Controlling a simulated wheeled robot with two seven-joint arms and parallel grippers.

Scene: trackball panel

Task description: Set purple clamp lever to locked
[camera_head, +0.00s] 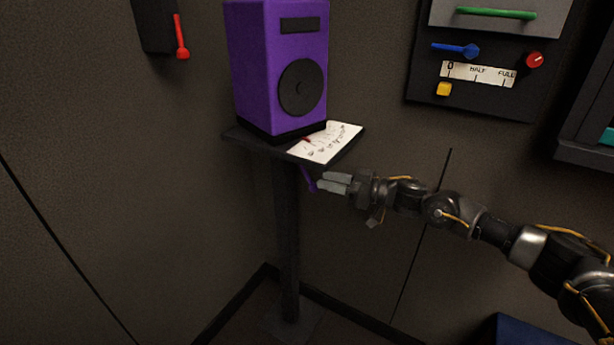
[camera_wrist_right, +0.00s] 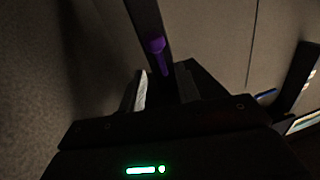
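The purple clamp lever (camera_head: 308,179) is a thin arm under the front edge of the small stand, by its post. In the right wrist view the lever (camera_wrist_right: 159,56) runs down the dark post and its lower end points to the gap between my fingers. My right gripper (camera_head: 322,183) has two light grey fingers just right of the lever, close to it. In the wrist view the gripper (camera_wrist_right: 164,84) shows a gap between its fingers, so it looks open. I cannot tell whether a finger touches the lever. My left gripper is not in view.
A purple speaker (camera_head: 250,75) and a white note (camera_head: 325,143) rest on the stand's dark shelf (camera_head: 241,137). A red lever (camera_head: 181,38) is on the left wall. A panel with a blue lever (camera_head: 456,49) and red knob (camera_head: 534,61) hangs at right.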

